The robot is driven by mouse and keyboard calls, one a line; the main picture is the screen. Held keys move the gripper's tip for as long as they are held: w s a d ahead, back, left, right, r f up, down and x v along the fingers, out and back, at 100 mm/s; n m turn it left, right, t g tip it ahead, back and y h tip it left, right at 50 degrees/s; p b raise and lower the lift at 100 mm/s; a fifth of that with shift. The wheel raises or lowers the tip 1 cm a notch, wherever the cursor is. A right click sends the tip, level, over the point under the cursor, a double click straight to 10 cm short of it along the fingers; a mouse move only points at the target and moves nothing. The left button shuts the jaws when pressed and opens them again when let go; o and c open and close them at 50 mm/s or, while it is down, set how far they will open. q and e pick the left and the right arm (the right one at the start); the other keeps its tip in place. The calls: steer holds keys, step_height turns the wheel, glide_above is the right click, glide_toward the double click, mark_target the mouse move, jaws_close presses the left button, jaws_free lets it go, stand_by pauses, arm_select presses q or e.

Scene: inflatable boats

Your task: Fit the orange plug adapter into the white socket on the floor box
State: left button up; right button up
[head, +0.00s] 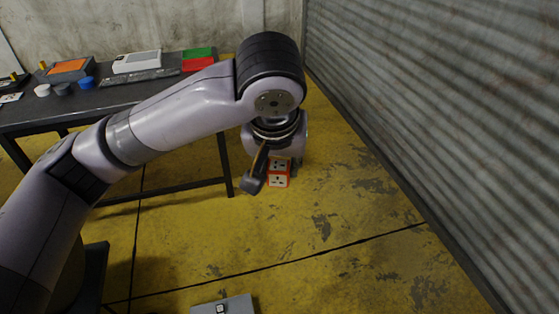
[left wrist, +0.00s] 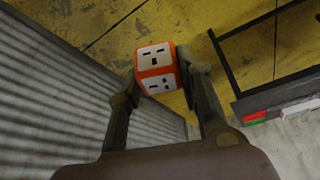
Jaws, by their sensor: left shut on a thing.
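The orange plug adapter (head: 278,181), with white socket faces, is held by my left gripper (head: 268,178) above the yellow floor. In the left wrist view the adapter (left wrist: 155,57) sits between the two fingers of the gripper (left wrist: 163,88), with two white faces showing. Its plug pins are not visible. The grey floor box (head: 237,304) is at the bottom edge of the head view, partly cut off. A small white socket (head: 221,308) with a dark centre shows on it. The adapter is well apart from the box. My right gripper is not in view.
A dark table (head: 110,98) at the left holds a keyboard (head: 140,77), a white device (head: 137,62), green and red boxes and small round caps. A corrugated metal wall (head: 430,100) runs along the right. The floor between adapter and floor box is clear.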

mark_target(268, 185)
arm_select(q)
steer(key=f+m, duration=0.1)
steer(key=a+f+m+h, duration=0.1)
steer(key=m, duration=0.1)
steer(key=s+a+f+m+h, duration=0.1)
steer(key=m, duration=0.1)
steer(key=shift+f+g, duration=0.15)
steer(key=shift+g, duration=0.15)
step_height(268, 185, down, 6)
steer(key=s+a+m+g+h, duration=0.1)
steer(key=a+m+g+h, duration=0.1)
steer(key=m, duration=0.9)
steer(key=shift+s+a+g, duration=0.4)
steer(key=shift+g, duration=0.3)
steer(key=shift+a+f, duration=0.1)
steer(key=w+a+f+n+t+y, duration=0.1)
steer(key=a+n+t+y, duration=0.3)
steer(key=a+n, duration=1)
steer(key=f+n, duration=0.1)
steer(key=n, duration=0.2)
steer(key=shift+d, duration=0.1)
